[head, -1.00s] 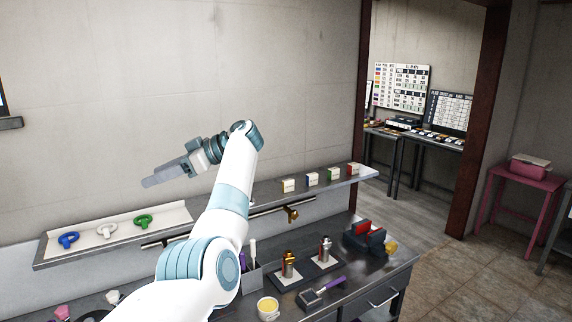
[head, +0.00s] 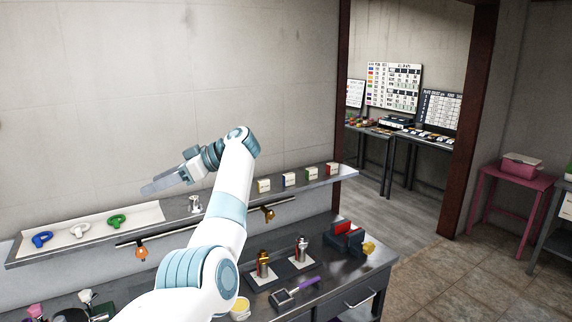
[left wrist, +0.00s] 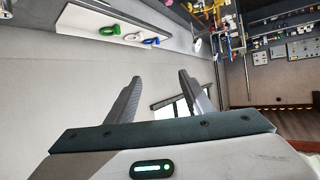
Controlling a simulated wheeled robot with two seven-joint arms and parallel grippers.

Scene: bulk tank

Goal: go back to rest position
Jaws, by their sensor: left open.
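My left gripper (head: 164,184) is raised above the shelf, pointing left in the head view, with nothing between its fingers. In the left wrist view its two fingers (left wrist: 157,98) stand apart with a clear gap. My left arm rises from the bottom of the head view in front of the bench. My right gripper is not in view.
A wall shelf (head: 228,203) holds a white tray with blue, white and green ringed pieces, plus several small boxes. The bench (head: 335,262) below carries two bottles, a purple-handled tool (head: 296,291) and a red-and-dark device (head: 343,236). Open floor lies to the right.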

